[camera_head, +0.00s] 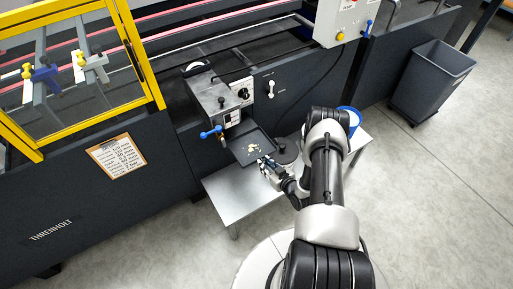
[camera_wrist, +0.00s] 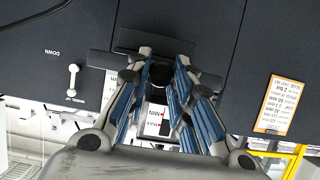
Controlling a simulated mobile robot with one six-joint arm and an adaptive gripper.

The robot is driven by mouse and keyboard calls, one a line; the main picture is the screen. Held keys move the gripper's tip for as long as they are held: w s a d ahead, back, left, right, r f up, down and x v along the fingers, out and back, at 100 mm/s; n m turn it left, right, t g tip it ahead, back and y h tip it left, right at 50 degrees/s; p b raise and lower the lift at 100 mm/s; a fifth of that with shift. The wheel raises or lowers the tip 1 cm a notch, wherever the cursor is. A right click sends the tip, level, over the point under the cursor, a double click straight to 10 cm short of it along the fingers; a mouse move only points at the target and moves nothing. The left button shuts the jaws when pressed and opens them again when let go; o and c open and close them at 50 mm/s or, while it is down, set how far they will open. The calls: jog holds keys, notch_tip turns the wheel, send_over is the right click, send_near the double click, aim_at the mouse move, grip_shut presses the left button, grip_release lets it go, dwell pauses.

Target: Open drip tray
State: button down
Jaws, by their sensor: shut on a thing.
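The drip tray (camera_head: 250,149) is a shallow dark tray with pale residue on its floor. In the head view it sticks out from the front of the grey glue unit (camera_head: 213,93), above a low light-grey table. My gripper (camera_head: 266,162) is at the tray's outer front edge and is shut on it. In the wrist view my gripper (camera_wrist: 160,76) shows blue-lined fingers closing together in front of dark surfaces. The exact grip point is hidden by the fingers.
The light-grey table (camera_head: 229,195) is below the tray. A dark round-topped object (camera_head: 287,152) stands close to the gripper's right. A blue-handled lever (camera_head: 210,133) is left of the tray. A white wheel lever (camera_head: 271,89) is on the dark machine panel. A grey bin (camera_head: 432,82) stands far right.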

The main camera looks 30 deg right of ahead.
jog(key=shift+s, duration=0.65)
jog(key=c, duration=1.4)
grip_release()
jog(key=v, duration=1.2)
jog(key=shift+w+d, duration=0.1)
